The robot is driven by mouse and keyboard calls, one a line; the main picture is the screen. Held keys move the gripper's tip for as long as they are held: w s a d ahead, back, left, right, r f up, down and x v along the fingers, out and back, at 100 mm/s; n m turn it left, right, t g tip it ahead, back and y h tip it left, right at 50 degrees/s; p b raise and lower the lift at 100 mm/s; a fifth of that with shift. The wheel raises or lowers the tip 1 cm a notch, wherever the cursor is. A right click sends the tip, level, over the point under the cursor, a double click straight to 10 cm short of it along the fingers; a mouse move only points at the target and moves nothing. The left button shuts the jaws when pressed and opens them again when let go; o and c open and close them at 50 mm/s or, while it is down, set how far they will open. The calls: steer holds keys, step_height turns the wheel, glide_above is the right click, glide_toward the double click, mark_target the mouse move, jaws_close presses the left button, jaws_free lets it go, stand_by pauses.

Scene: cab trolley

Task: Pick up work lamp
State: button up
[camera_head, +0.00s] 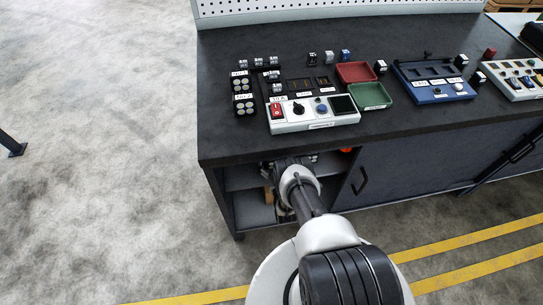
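I cannot make out a work lamp for certain in the head view. My arm reaches from the bottom of the picture to the open shelf under the workbench (222,140). My gripper does not show clearly; the end of the arm is lost among dark parts under the front edge of the worktop. A small orange-red thing (346,149) shows just under that edge, right of my arm. Too little of it shows to tell what it is. Much of the shelf inside is hidden by the worktop and my arm.
On the worktop are a white control box (312,122), a red tray (356,73), a green tray (370,95), a blue fixture (433,91) and several small blocks. A dark cabinet door (400,172) is right of the open shelf.

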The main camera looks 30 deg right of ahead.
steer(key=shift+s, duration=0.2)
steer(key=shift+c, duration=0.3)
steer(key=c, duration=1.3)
